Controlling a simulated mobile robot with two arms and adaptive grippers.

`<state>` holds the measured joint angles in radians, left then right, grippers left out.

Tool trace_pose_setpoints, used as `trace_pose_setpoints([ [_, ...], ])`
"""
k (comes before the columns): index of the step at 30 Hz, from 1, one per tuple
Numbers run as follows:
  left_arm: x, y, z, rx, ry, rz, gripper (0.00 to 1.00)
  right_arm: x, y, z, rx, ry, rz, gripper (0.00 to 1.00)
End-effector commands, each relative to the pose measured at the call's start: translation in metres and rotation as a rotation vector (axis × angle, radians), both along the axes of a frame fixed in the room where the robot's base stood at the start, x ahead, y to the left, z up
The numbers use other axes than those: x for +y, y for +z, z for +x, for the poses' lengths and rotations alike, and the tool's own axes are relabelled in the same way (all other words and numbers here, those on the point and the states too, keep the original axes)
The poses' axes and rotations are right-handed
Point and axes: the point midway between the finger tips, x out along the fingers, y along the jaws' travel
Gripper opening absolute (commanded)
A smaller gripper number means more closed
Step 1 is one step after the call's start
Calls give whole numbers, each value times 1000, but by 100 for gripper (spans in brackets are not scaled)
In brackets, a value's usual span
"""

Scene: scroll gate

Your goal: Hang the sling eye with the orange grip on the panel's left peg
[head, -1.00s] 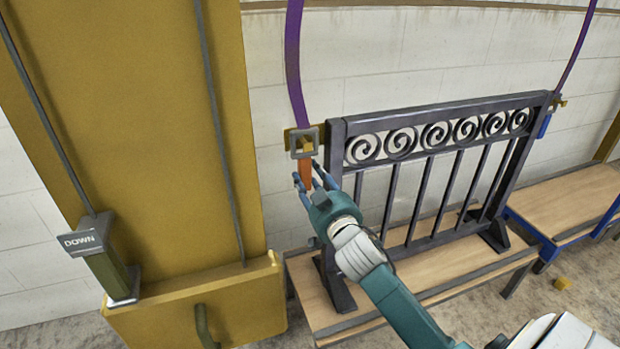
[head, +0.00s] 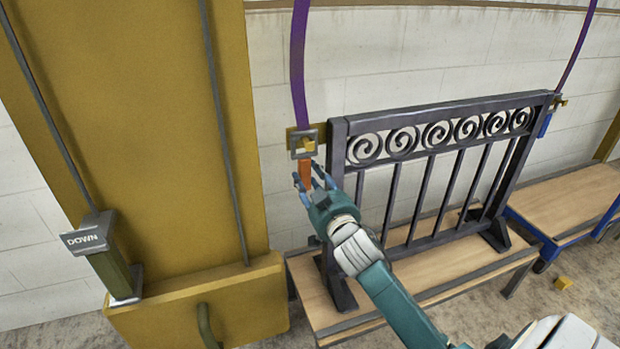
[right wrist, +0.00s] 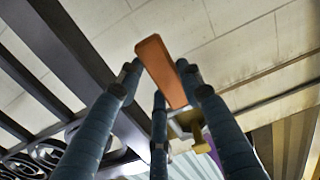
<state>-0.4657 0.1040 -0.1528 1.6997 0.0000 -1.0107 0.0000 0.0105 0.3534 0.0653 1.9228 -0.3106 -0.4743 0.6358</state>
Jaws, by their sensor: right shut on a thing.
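The sling eye (head: 294,143) is a grey square ring at the lower end of a purple strap (head: 299,70). It is at the left peg (head: 309,144), a brass peg at the panel's upper left corner. The peg's end shows within the ring's outline. The orange grip (head: 304,175) hangs below the eye and also shows in the right wrist view (right wrist: 160,70). My right gripper (head: 312,181) is shut on the orange grip, its fingers around the grip's lower part. The dark panel (head: 410,170) with scrollwork stands upright. My left gripper is out of view.
A second purple strap (head: 577,45) runs down to a blue grip (head: 545,125) at the panel's right end. A yellow column (head: 130,120) with a DOWN lever (head: 86,240) stands left. The panel stands on a wooden bench (head: 420,262). A small yellow block (head: 563,283) lies on the floor.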

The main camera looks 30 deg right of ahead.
Motion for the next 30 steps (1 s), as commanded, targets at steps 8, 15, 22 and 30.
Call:
trace_pose_setpoints([
  [8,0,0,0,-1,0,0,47,0,2,0,-3,1,-1,48],
  [15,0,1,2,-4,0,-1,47,0,1,0,-2,0,0,58],
  [22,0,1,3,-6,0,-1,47,0,0,0,1,0,0,56],
  [30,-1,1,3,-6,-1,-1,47,0,0,0,0,0,0,56],
])
